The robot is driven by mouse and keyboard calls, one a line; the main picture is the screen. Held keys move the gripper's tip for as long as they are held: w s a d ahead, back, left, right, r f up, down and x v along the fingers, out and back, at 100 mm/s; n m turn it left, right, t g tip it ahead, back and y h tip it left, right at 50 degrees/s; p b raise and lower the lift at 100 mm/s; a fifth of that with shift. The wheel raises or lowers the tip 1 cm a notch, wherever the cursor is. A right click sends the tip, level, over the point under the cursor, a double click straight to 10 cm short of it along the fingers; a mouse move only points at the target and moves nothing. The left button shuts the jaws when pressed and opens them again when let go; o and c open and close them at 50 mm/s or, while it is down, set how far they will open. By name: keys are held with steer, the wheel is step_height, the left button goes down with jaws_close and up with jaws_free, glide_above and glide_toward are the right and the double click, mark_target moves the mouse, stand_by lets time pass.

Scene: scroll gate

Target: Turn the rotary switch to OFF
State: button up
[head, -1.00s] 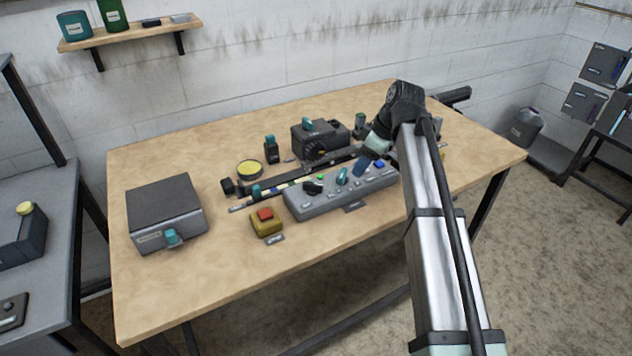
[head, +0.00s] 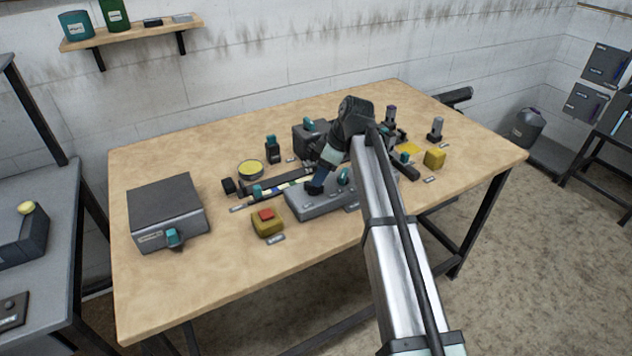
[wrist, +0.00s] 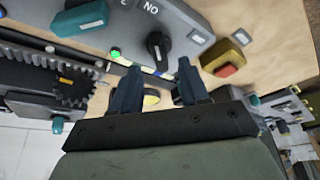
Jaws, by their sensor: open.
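The rotary switch (wrist: 157,45) is a black knob with a pale pointer line, set on a grey control panel (wrist: 190,14). In the head view the panel (head: 318,207) lies at the table's middle, and my gripper hides the knob. My gripper (wrist: 158,78) is open, its two dark blue fingers apart with nothing held between them. In the wrist view the knob shows just beyond the fingertips, roughly centred between them. In the head view my gripper (head: 316,184) is over the panel's left part. I cannot tell whether it touches the knob.
A teal knob (wrist: 80,18) and a lit green lamp (wrist: 115,52) are on the same panel. A yellow box with a red button (head: 266,223) stands to the left. A toothed black rack (wrist: 50,78) lies beside the panel.

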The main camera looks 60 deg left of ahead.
mark_target(314, 187)
steer(key=shift+x, duration=2.15)
steer(key=shift+c, duration=0.2)
jaws_close()
